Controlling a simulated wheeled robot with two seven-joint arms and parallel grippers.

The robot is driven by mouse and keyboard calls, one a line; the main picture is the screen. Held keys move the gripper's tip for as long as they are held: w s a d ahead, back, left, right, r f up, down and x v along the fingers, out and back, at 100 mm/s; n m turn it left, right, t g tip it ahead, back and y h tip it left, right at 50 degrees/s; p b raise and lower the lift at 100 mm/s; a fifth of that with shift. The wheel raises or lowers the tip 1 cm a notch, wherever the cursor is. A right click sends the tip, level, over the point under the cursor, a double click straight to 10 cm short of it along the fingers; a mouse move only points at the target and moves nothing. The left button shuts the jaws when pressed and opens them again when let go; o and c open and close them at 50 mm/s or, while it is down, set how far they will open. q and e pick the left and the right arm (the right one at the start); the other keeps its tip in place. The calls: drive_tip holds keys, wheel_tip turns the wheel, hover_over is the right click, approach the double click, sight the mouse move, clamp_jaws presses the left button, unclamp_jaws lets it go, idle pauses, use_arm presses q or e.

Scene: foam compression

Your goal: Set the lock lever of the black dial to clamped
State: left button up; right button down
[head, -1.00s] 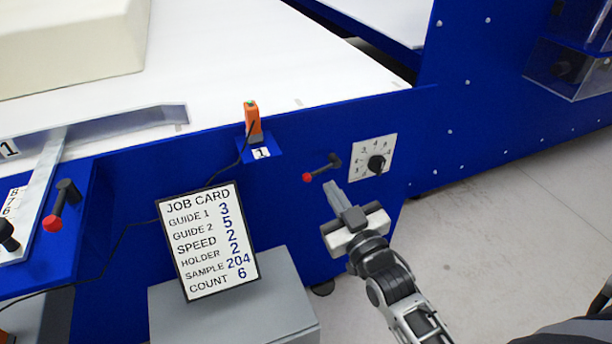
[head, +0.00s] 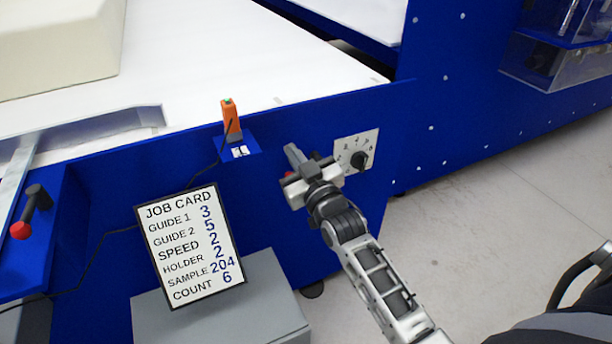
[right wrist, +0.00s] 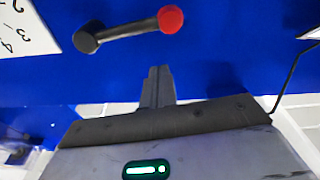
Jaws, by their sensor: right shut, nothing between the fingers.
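The black dial (head: 358,160) sits on a white numbered plate (head: 342,152) on the blue panel. The plate's edge also shows in the right wrist view (right wrist: 22,30). The lock lever beside it is a black arm (right wrist: 128,32) with a red knob (right wrist: 171,18). In the head view my right gripper covers most of the lever; a bit of its red knob (head: 288,174) shows. My right gripper (head: 292,153) is shut and empty, in front of the panel. In the wrist view its fingertips (right wrist: 158,72) appear below the lever, with blue panel visible between. My left gripper is not in view.
A job card (head: 190,245) leans on a grey box (head: 262,300) below. An orange device (head: 230,118) stands on a small blue bracket left of the lever. Another red-knobbed lever (head: 33,205) is at far left.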

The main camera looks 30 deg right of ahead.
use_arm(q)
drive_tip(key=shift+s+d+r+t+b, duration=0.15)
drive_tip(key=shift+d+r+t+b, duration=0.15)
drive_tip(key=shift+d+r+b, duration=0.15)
use_arm(e)
drive_tip(key=f, duration=0.2)
drive_tip(key=s+f, duration=0.1)
drive_tip(key=f, duration=0.1)
drive_tip(key=shift+d, duration=0.35)
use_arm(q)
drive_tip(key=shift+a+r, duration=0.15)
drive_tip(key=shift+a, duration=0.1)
use_arm(e)
drive_tip(key=shift+s, duration=0.1)
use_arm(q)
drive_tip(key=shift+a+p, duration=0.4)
use_arm(e)
drive_tip(key=shift+f+n, duration=0.15)
drive_tip(key=shift+n, duration=0.35)
